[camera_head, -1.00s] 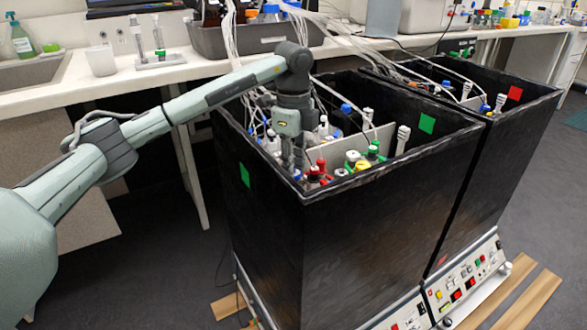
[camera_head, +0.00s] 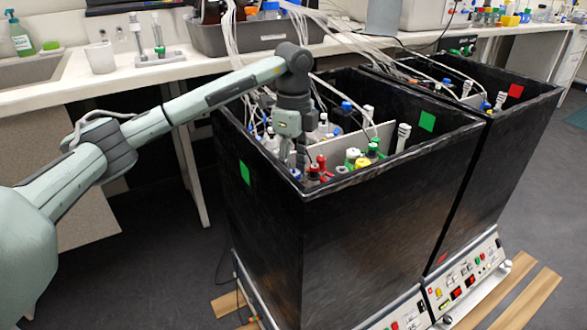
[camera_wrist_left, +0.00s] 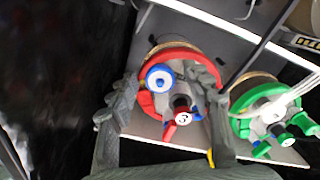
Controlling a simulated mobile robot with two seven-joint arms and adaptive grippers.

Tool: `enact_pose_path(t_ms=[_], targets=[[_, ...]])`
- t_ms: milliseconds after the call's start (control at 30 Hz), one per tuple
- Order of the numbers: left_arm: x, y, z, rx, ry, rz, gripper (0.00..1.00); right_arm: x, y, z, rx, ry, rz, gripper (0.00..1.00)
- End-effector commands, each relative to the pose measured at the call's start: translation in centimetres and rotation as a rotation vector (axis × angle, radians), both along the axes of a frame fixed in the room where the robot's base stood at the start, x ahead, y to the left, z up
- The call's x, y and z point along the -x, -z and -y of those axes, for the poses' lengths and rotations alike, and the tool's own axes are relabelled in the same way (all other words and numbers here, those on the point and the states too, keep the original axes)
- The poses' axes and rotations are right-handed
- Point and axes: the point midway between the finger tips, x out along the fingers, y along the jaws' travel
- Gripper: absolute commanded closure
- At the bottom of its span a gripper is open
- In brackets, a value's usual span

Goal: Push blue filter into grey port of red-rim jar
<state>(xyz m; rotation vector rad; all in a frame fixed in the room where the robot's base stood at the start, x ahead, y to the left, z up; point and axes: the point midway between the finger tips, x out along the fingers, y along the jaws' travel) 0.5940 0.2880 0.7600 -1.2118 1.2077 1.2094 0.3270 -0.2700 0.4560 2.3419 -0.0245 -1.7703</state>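The red-rim jar (camera_wrist_left: 172,47) stands in the near black box and shows clearly in the left wrist view. I see small gaps between fingers and filter. In the head view my left gripper (camera_head: 292,163) is inside the box's near left corner. The grey port cannot be singled out; fingers and fittings cover part of the lid. My right gripper is out of view.
A green-rim jar (camera_wrist_left: 262,90) stands close to the right of the red-rim jar, with tubes above it. The black box wall (camera_head: 250,200) rises close around my left gripper. A second black box (camera_head: 490,180) stands to the right.

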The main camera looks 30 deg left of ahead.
Motion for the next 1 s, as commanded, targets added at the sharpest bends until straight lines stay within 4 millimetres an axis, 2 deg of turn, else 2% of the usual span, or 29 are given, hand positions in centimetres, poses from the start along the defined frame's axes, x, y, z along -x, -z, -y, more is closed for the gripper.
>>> enact_pose_path(t_ms=[233,367,467,800,1000], targets=[[0.0,-0.1,0.0,0.000,0.000,0.000,0.49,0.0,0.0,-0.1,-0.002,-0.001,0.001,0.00],[-0.1,-0.9,0.0,0.001,0.000,0.003,0.49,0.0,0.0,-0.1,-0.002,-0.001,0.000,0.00],[-0.1,-2.5,0.0,0.001,0.000,0.005,0.49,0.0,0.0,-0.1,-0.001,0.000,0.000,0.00],[-0.1,-9.6,0.0,0.001,0.000,0.004,0.49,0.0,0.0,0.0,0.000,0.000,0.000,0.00],[0.0,-11.7,0.0,0.000,0.000,0.002,0.49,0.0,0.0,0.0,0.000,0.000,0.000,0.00]])
